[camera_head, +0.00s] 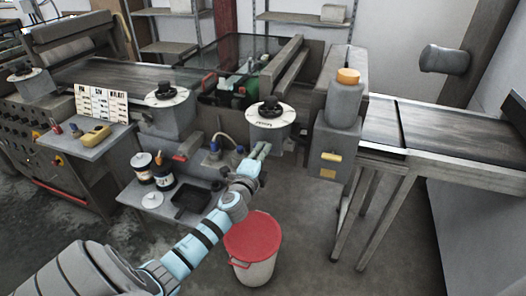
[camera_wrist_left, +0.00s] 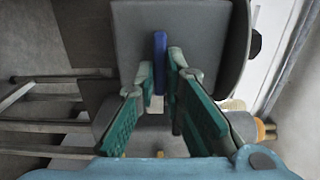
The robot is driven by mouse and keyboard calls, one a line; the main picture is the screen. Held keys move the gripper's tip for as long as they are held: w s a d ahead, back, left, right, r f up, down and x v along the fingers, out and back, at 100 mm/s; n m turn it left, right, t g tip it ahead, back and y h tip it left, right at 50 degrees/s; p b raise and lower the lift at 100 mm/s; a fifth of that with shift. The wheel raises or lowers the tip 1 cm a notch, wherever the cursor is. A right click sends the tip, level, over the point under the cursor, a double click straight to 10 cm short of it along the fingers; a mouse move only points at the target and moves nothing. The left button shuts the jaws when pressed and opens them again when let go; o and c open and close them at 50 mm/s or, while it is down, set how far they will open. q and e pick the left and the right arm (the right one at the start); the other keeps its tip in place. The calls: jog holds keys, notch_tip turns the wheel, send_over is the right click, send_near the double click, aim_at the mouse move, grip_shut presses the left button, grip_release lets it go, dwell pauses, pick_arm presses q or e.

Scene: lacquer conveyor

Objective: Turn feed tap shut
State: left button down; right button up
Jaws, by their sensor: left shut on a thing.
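The feed tap shows in the left wrist view as a narrow blue lever (camera_wrist_left: 160,58) standing upright in front of a grey rounded housing (camera_wrist_left: 190,25). My left gripper (camera_wrist_left: 160,80) has its green-padded fingers on either side of the lever, shut on its lower part. In the head view my left gripper (camera_head: 263,151) reaches up to just below the grey drum with the white dial (camera_head: 268,120). The lever is hidden there behind the gripper. My right gripper is in neither view.
A bin with a red lid (camera_head: 252,237) stands on the floor below my left forearm. A low shelf (camera_head: 140,199) with cans and a black tray lies left of the arm. A grey container with an orange cap (camera_head: 346,78) stands on the machine at right, before the conveyor (camera_head: 440,137).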

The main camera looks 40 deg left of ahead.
pick_arm(q)
jog(key=shift+f, duration=0.15)
jog(key=c, duration=1.7)
grip_release()
jog(key=v, duration=1.2)
jog(key=shift+d, duration=0.1)
